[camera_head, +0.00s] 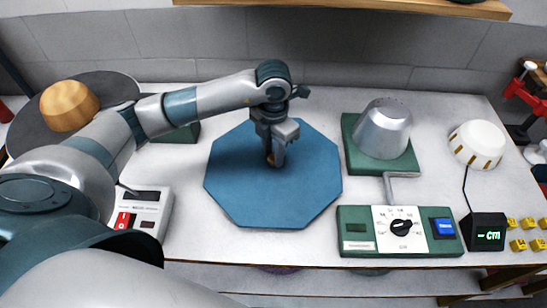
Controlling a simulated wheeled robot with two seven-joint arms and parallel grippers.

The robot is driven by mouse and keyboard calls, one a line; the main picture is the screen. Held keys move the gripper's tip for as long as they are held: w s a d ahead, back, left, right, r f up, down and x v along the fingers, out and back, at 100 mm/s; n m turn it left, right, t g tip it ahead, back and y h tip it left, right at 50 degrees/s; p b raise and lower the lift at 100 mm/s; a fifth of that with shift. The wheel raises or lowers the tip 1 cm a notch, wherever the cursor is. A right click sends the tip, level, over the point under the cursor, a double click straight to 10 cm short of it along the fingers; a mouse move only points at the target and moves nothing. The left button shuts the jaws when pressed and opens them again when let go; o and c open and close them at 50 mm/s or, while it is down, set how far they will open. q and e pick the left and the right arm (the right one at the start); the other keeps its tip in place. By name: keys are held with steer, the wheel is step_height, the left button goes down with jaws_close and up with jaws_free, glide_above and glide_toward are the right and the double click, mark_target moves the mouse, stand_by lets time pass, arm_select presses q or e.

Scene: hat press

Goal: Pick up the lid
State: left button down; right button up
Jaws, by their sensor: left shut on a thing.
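The lid appears to be the flat blue octagonal panel (235,205) in the middle of the white table. A small orange-brown knob (270,158) shows at its centre, mostly hidden by my fingers. My left gripper (275,160) reaches over the panel from the left, pointing down, and is shut on this knob. I cannot tell whether the panel rests on the table or hangs slightly above it. My right gripper is out of view.
A silver hat form (383,130) stands on a green base behind a dial panel (401,230). A white drum (478,143) and a display (488,232) are at right. A wooden dome (69,105) and a switch box (143,212) are at left. A shelf (400,6) overhangs the back.

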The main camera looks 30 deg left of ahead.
arm_select(q)
step_height(320, 180, up, 8)
steer(key=b, duration=0.2)
steer(key=shift+f+b, duration=0.2)
steer(key=shift+b, duration=0.1)
steer(key=shift+r, duration=0.55)
steer(key=shift+s+f, duration=0.1)
